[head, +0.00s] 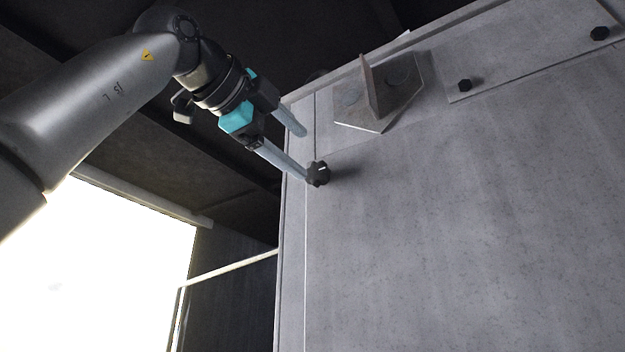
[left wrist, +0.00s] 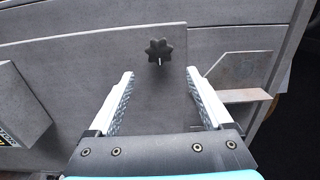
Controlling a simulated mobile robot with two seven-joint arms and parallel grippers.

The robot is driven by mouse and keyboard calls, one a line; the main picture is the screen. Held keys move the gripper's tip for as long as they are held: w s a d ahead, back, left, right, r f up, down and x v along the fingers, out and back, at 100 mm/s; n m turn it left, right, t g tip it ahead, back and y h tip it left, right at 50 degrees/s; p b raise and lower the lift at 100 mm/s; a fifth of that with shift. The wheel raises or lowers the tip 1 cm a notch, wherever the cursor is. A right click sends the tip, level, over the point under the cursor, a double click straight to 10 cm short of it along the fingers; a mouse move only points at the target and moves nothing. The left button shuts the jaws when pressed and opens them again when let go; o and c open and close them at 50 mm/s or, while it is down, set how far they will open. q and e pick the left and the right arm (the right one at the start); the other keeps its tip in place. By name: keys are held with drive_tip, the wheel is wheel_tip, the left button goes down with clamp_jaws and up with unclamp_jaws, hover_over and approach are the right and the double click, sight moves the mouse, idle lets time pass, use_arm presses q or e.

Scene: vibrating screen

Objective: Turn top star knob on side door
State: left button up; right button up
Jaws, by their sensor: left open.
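The dark star knob (head: 318,173) sits near the left edge of the grey side door (head: 450,230) in the head view. A small white mark shows on its face. My left gripper (head: 302,153) is open, with its lower finger overlapping the knob's left side in the picture. In the left wrist view the star knob (left wrist: 159,51) lies beyond the fingertips, roughly centred across the gap of my left gripper (left wrist: 160,72). Nothing is between the fingers, and no contact is seen. My right gripper is in neither view.
A grey angled bracket (head: 375,105) sticks out from the panel right of the gripper. A pale rail (head: 230,268) runs left of the door.

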use_arm(q)
drive_tip(key=b+v, duration=0.1)
drive_tip(key=v, duration=0.7)
drive_tip(key=shift+b, duration=0.35)
